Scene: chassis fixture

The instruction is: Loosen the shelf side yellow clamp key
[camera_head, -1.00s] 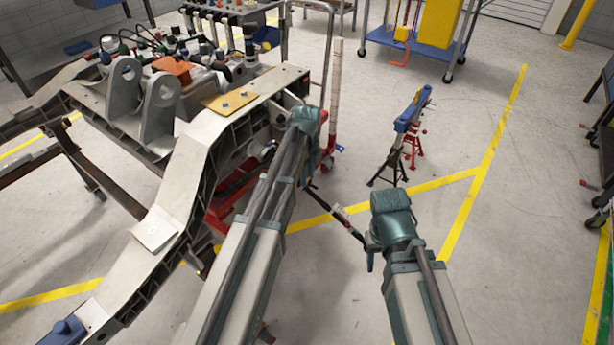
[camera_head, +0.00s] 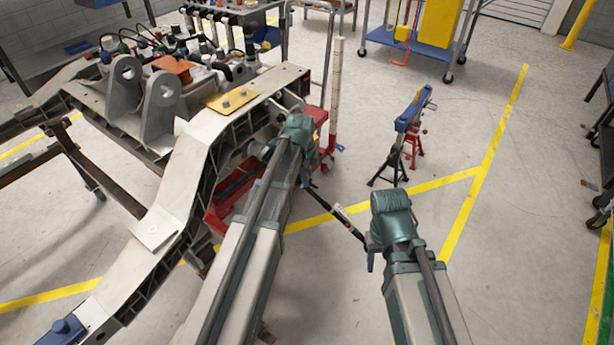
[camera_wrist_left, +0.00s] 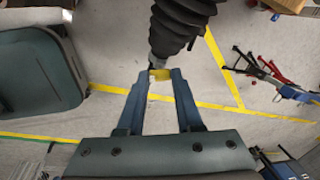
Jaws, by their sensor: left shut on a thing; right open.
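In the left wrist view my left gripper (camera_wrist_left: 160,80) has its two blue fingers closed on a small yellow piece, taken as the yellow clamp key (camera_wrist_left: 160,74). A black ribbed boot (camera_wrist_left: 182,28) hangs just beyond the fingertips, close to the key. In the head view my left wrist (camera_head: 300,130) is beside the right side of the chassis frame (camera_head: 190,170), and it hides the fingers and the key. My right gripper, at the end of my right arm (camera_head: 392,215), is open over the floor to the right. Its fingertips are hard to make out.
A thin dark rod with a pale band (camera_head: 345,222) shows between my two wrists. A red cart (camera_head: 235,190) stands beside the frame. A blue bar on stands (camera_head: 412,110) is farther back. A blue wheeled trolley (camera_head: 415,45) is behind.

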